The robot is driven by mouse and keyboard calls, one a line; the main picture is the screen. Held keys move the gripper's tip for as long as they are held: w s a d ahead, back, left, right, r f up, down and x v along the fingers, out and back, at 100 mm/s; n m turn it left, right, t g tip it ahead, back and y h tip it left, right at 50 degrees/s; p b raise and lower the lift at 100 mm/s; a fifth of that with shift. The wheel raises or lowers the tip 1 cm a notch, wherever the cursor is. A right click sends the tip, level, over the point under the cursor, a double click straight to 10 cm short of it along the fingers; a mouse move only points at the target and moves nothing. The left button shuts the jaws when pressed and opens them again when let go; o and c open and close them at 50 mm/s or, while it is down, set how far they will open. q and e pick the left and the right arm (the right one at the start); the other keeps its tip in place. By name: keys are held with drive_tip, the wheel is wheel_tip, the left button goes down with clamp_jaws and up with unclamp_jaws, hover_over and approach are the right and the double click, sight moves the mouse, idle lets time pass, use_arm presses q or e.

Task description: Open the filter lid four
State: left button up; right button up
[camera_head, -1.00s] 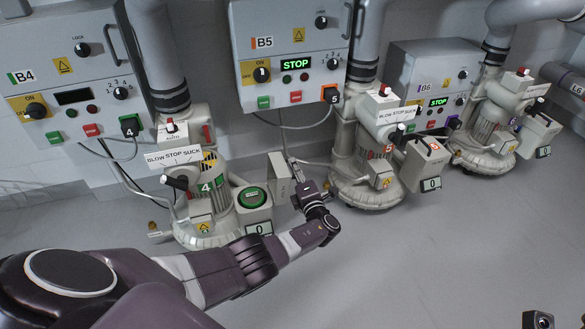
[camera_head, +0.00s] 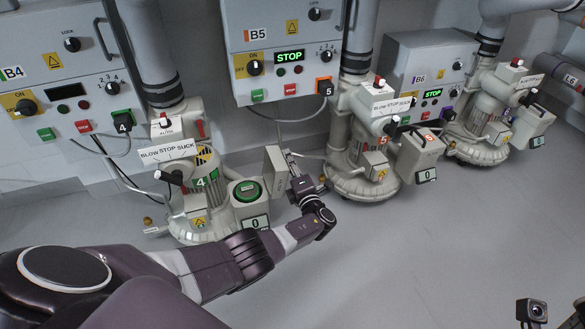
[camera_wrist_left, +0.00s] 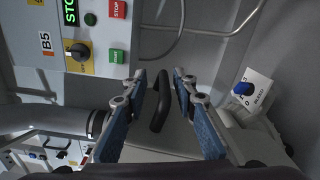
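Blower four (camera_head: 205,181) stands at the left in the head view with its green "4" label. Its filter housing (camera_head: 250,212) has a round green part on top and a "0" display on its front. The filter lid (camera_head: 276,170), a grey panel, stands upright at the housing's right side, swung up off the top. My left gripper (camera_head: 293,165) is at the lid's right side. In the left wrist view its fingers (camera_wrist_left: 168,88) are apart, with a black handle (camera_wrist_left: 159,108) between them; I cannot tell if they touch it.
Control boxes B4 (camera_head: 62,75) and B5 (camera_head: 284,45) hang on the wall behind. Blower five (camera_head: 362,160) stands to the right, blower six (camera_head: 492,125) beyond. A blue bleed knob (camera_wrist_left: 244,88) shows in the wrist view. The floor (camera_head: 420,255) in front is clear.

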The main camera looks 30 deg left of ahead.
use_arm(q)
drive_tip(key=v, duration=1.2)
